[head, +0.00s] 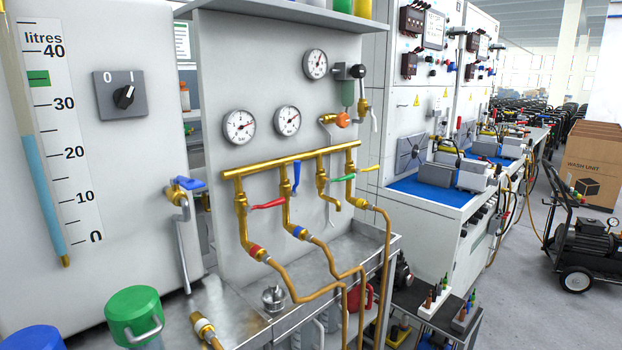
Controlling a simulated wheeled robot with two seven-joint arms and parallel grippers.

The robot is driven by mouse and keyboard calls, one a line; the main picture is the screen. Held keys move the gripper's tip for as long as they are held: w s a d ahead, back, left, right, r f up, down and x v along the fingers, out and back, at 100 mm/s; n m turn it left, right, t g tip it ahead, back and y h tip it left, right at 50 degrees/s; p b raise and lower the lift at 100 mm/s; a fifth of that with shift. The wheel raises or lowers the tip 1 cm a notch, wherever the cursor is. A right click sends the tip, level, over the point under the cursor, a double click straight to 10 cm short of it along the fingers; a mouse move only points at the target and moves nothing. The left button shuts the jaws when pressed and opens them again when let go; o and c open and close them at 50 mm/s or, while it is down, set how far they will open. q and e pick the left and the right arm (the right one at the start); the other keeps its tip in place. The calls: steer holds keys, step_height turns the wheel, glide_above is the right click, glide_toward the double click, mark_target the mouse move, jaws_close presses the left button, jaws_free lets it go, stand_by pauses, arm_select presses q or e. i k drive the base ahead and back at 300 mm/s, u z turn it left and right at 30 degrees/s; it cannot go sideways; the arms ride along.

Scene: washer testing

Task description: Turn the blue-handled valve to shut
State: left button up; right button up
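The blue lever handle (296,176) is on the second valve from the left of the brass manifold (290,160). The red lever (268,204), green lever (341,182) and yellow lever (369,169) on the other manifold valves lie crosswise. A separate tap with a blue handle (189,183) is on the left. Neither gripper is in view.
Brass hoses (289,281) curve over the metal tray below the valves. A green-lidded container (134,307) stands at front left. Pressure gauges (239,127) are above the manifold, and a shelf (280,12) overhangs the panel. Open floor (515,270) lies to the right.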

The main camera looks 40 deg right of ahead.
mark_target(297, 163)
steer(key=k, duration=0.85)
steer(key=z, duration=0.8)
steer(key=i, duration=0.9)
steer(key=z, duration=0.25)
